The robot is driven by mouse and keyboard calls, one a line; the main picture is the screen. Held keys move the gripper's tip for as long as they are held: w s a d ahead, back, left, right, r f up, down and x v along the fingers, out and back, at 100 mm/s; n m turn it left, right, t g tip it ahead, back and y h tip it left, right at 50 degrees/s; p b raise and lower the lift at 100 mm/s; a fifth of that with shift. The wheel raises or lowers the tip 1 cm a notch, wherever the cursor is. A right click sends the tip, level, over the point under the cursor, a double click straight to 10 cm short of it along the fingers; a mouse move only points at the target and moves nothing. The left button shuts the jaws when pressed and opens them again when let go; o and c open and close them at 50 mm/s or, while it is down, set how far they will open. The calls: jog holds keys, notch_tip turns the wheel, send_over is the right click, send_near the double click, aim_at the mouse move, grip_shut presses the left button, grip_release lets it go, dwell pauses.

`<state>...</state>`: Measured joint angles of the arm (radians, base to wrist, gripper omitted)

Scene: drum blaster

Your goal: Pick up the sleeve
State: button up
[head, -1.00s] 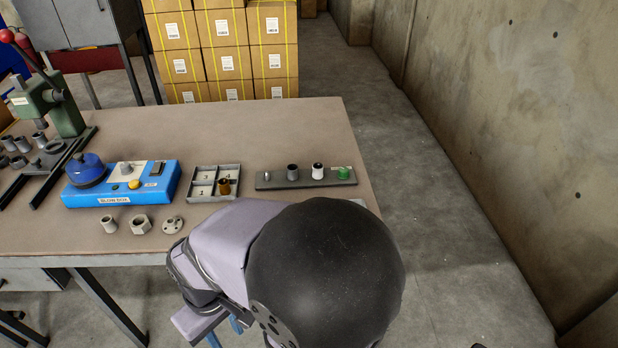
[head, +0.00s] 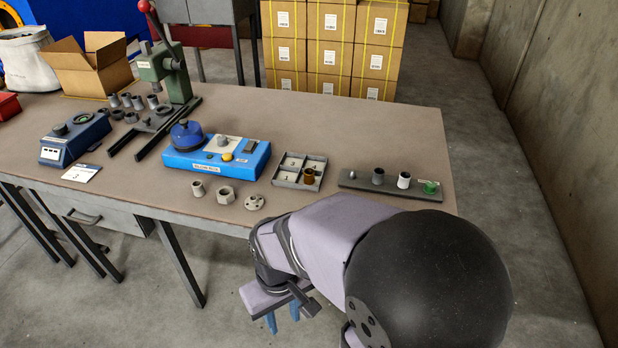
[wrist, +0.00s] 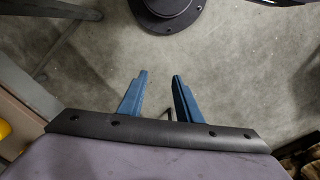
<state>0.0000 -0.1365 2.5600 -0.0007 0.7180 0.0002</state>
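A small grey hollow cylinder (head: 198,188), which looks like the sleeve, stands on the bench near its front edge, left of a hex nut (head: 226,195) and a round flange (head: 255,202). Similar grey cylinders (head: 126,100) stand by the press, so I cannot be certain which is meant. My gripper (head: 284,318) hangs in front of the bench, below its top and right of the cylinder. In the wrist view, the blue fingers of my gripper (wrist: 159,77) are apart with only floor between them. No sleeve shows in that view.
A divided tray (head: 299,176) holds a brown cylinder. A dark rack (head: 390,188) holds several small parts. A green press (head: 165,72) and a scale (head: 75,140) stand left. The bench's front strip is mostly clear.

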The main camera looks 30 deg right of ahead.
jog(key=shift+c, duration=0.4)
notch_tip(320, 180, up, 11)
jog(key=m+t+y+p, duration=0.25)
jog(key=m+p, duration=0.75)
jog(key=m, duration=1.3)
send_over(312, 183)
jog(key=s+a, duration=0.7)
jog(key=a, duration=0.2)
jog(key=shift+w+a+t, duration=0.15)
jog(key=shift+t, duration=0.3)
jog(key=w+d+r+m+t+p, duration=0.1)
jog(key=w+d+m+p, duration=0.1)
jog(key=d+m, duration=0.3)
jog(key=w+d+r+m+t+p, duration=0.1)
jog(key=w+d+m, duration=0.25)
jog(key=d, duration=0.25)
jog(key=shift+s+f+p+x, duration=0.1)
jog(key=shift+s+p+x, duration=0.15)
jog(key=shift+x, duration=0.95)
jog(key=shift+s+f+p+x, duration=0.15)
jog(key=shift+s+p+x, duration=0.1)
jog(key=shift+x, duration=0.9)
jog(key=shift+s+f+p+x, duration=0.15)
jog(key=shift+p+x, duration=0.1)
jog(key=shift+x, duration=0.95)
jog(key=shift+d, duration=0.1)
grip_shut()
